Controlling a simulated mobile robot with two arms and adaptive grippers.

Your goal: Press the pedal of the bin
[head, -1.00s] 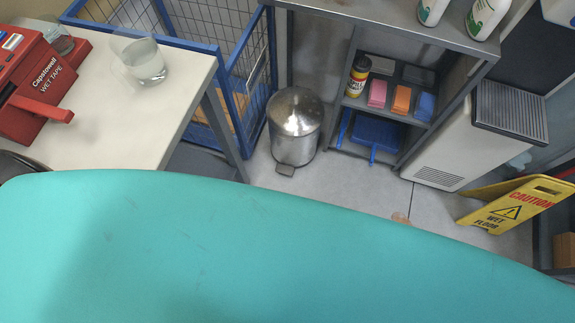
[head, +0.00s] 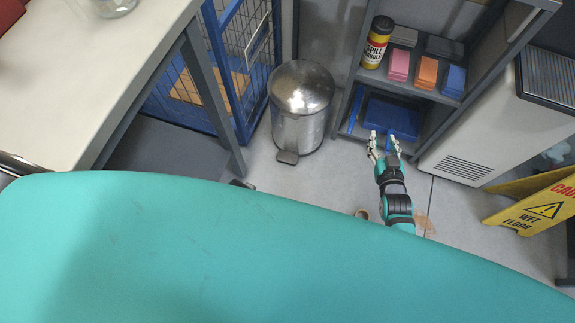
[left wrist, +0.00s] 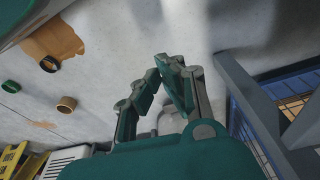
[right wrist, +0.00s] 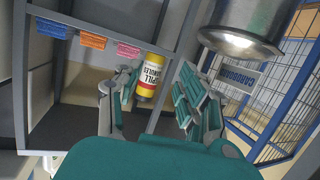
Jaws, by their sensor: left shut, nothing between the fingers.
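The bin (head: 301,100) is a round steel can with a domed lid, upright on the floor beside the blue cage. Its grey pedal (head: 287,157) sticks out at the base, at the front. My right gripper (head: 383,139) is open and empty, right of the bin and apart from it, in front of the shelf. The right wrist view shows its spread fingers (right wrist: 157,92) and, at the upper right, the bin (right wrist: 240,32) upside down. My left gripper (left wrist: 168,66) is shut and empty above the floor in the left wrist view. The head view does not show it.
The blue wire cage (head: 235,65) stands left of the bin. The shelf (head: 425,95) holds a yellow bottle (head: 377,43) and coloured blocks. A yellow wet-floor sign (head: 540,208) stands right.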

